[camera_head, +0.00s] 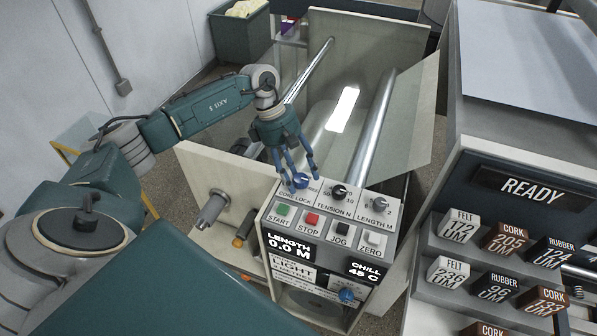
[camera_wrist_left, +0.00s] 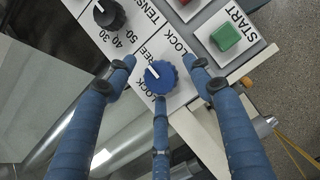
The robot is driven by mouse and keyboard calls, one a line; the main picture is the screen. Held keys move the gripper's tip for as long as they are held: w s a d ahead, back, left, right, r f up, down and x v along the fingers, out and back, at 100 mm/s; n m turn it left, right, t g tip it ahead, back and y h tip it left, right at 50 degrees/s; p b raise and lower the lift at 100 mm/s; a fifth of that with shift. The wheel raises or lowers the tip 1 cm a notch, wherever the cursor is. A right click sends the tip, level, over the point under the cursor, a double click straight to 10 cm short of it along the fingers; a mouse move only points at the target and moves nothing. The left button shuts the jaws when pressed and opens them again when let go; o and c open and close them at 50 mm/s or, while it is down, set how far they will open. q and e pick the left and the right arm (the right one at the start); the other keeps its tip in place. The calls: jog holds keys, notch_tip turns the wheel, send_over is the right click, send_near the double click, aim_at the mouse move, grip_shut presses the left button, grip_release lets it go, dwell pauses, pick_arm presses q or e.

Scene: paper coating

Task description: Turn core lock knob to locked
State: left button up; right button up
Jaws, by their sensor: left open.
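The core lock knob (camera_wrist_left: 160,76) is blue with a white pointer mark and sits on the white control panel (camera_head: 383,208). In the left wrist view its mark points toward the upper left, on the side of the FREE label. My left gripper (camera_head: 297,179) reaches down over the knob. In the left wrist view its three blue fingers (camera_wrist_left: 160,74) are spread around the knob, open; whether any tip touches it I cannot tell. In the head view the knob (camera_head: 300,181) is partly hidden by the fingers. My right gripper is not in view.
The black tension knob (camera_head: 339,192) and the green START button (camera_head: 283,211) are close to the fingers. The red STOP button (camera_head: 311,219) is nearby. Metal rollers (camera_head: 375,128) lie behind the panel. A rack of labelled blocks (camera_head: 458,226) stands right.

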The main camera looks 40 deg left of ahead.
pick_arm(q)
jog(key=shift+c, duration=0.5)
jog(key=c, duration=1)
jog(key=shift+f, duration=0.1)
jog(key=n+b, duration=0.2)
jog(key=shift+s+f+t+b, duration=0.15)
jog(key=shift+f+t+b, duration=0.05)
jog(key=shift+t+b, duration=0.2)
jog(key=n+t+b, duration=0.1)
jog(key=n+b, duration=0.1)
jog(key=n, duration=0.1)
jog(key=n+t+y+b, duration=0.1)
jog(key=n+b, duration=0.2)
jog(key=n+t+y+b, duration=0.1)
jog(key=n+b, duration=0.2)
jog(key=shift+s+d, duration=0.2)
jog(key=shift+d, duration=0.1)
jog(key=n+b, duration=0.2)
jog(key=n+y+b, duration=0.1)
jog(key=n, duration=0.1)
jog(key=shift+d+r+n+b, duration=0.15)
jog(key=shift+r+n+b, duration=0.05)
jog(key=shift+n+b, duration=0.15)
jog(key=shift+r+n+t+y+b, duration=0.15)
jog(key=shift+n+t+y+b, duration=0.15)
jog(key=shift+n+y+b, duration=0.55)
jog(key=shift+n, duration=0.3)
jog(key=shift+r, duration=0.1)
